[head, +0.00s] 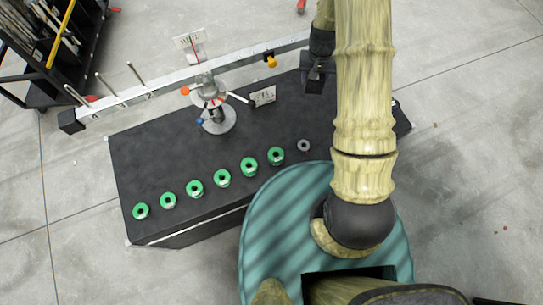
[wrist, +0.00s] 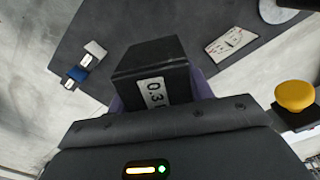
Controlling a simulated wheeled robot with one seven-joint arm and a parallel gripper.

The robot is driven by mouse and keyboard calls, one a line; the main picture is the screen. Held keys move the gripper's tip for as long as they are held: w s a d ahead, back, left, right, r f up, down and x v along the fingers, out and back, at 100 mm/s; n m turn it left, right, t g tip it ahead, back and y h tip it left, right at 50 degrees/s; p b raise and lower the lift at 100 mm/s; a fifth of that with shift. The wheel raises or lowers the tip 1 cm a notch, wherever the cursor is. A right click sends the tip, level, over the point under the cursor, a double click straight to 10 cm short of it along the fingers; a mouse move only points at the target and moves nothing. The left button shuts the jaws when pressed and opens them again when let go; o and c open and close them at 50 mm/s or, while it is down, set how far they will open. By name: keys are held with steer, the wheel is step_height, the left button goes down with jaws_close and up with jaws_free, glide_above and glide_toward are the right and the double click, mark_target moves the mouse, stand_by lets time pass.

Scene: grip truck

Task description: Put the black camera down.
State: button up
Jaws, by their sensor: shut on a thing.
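The black camera (wrist: 150,58) is a boxy dark block with a white label reading "0.3" and a partly hidden character. In the wrist view it sits between the purple fingertips of my gripper (wrist: 160,95), which is shut on it. In the head view my gripper (head: 315,76) is over the back right part of the dark table (head: 140,170), left of my arm. The camera is hard to tell from the dark gripper there. I cannot tell whether it touches the table.
A silver rail (head: 230,62) with a yellow knob (head: 271,62) runs along the back. A metal stand (head: 217,118) and a white card (head: 263,96) are left of my gripper. Several green rings (head: 222,178) line the front. Small blue and white blocks (wrist: 86,62) lie near a table edge.

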steer(key=s+d+f+m+b, duration=0.2)
steer(key=d+f+m+b, duration=0.4)
steer(key=f+b, duration=0.2)
steer(key=s+d+f+m+b, duration=0.3)
steer(key=d+f+m+b, duration=0.3)
steer(key=f+b, duration=0.1)
steer(key=shift+s+f+b, duration=0.25)
steer(key=shift+f+b, duration=0.1)
steer(key=shift+b, duration=0.55)
steer(key=shift+f, duration=3.1)
steer(key=shift+f, duration=0.15)
steer(key=shift+f, duration=1.75)
